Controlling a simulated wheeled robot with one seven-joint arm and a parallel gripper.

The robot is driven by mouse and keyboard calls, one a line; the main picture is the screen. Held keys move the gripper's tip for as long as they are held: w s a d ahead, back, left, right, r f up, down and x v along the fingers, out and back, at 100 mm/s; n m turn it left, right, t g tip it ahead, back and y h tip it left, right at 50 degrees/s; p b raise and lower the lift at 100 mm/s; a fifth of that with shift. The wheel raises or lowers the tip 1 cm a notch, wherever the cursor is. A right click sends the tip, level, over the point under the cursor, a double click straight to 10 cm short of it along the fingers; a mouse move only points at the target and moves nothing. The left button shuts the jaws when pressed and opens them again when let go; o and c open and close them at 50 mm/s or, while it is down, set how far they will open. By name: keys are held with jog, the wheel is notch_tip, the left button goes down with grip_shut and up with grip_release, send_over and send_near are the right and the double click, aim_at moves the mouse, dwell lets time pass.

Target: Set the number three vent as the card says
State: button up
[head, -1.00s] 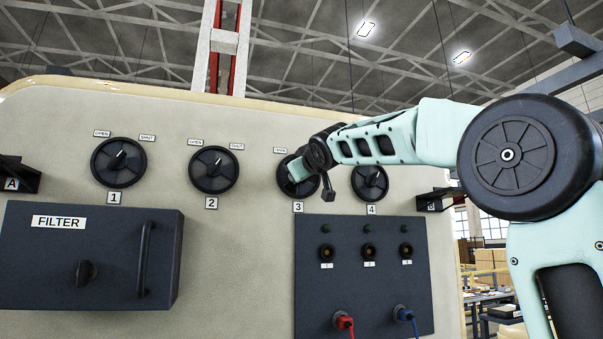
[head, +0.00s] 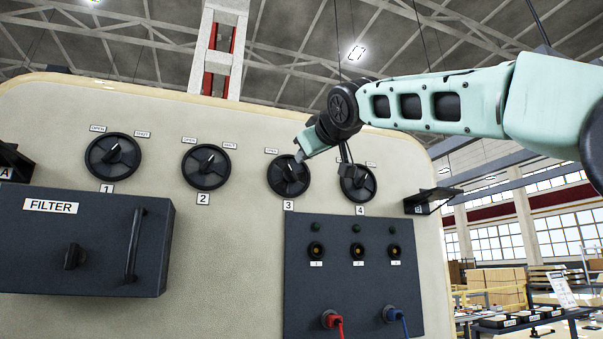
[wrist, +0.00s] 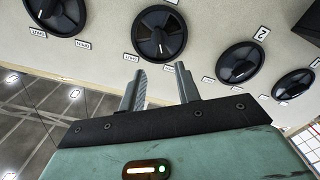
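The number three vent (head: 284,186) is a round black dial above the "3" label (head: 289,205) on the cream panel. Its pointer is partly covered by my gripper in the head view. In the head view my gripper (head: 299,156) is at the dial's upper right, apparently in front of the panel. No readable instruction card shows.
Vents 1 (head: 113,155), 2 (head: 206,167) and 4 (head: 357,184) flank it in a row. Below are the protruding filter box (head: 95,245) and a socket panel (head: 300,290) with red and blue plugs. A dark bracket (head: 432,201) juts out at right.

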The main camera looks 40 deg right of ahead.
jog(key=v, duration=0.3)
jog(key=shift+s+a+b, duration=0.1)
jog(key=shift+s+b, duration=0.15)
jog(key=shift+b, duration=0.1)
